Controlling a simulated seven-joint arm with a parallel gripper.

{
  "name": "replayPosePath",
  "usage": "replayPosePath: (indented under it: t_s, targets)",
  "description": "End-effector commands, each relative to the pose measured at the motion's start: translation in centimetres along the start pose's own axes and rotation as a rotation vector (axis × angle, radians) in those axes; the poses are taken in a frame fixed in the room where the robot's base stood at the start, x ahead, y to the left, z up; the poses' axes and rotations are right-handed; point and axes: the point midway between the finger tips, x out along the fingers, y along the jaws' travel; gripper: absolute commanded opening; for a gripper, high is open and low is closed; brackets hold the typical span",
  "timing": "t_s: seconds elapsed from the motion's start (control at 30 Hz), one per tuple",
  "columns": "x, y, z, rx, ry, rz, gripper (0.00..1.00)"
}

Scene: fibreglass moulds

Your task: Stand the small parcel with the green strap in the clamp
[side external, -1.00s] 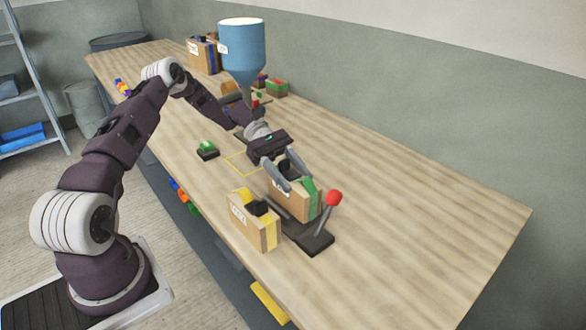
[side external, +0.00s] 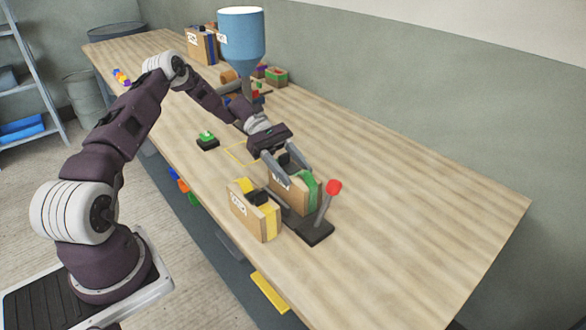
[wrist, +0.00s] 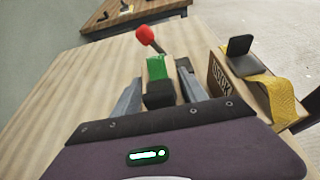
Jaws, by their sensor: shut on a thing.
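The small parcel with the green strap (side external: 288,194) is a brown box with a black grip on top, standing upright at the clamp. My gripper (side external: 288,168) is shut on it from above. In the wrist view the green strap (wrist: 156,67) shows between my fingers (wrist: 160,94). The clamp (side external: 315,232) has a dark base and a lever with a red knob (side external: 333,187); the lever stands up, leaning a little. The parcel hides part of the clamp, and I cannot tell whether the parcel's bottom rests in it.
A parcel with a yellow strap (side external: 254,212) stands close beside the clamp, on the left. A blue hopper (side external: 241,38) stands behind. The table's right side is clear.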

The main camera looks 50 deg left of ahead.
Motion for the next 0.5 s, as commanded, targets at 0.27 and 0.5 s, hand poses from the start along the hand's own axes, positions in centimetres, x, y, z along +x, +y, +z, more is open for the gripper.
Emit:
replayPosePath:
  t_s: [0.27, 0.5]
  targets:
    - [0.01, -0.01, 0.00, -0.001, 0.000, -0.001, 0.76]
    - [-0.30, 0.00, -0.06, -0.001, 0.001, 0.000, 0.76]
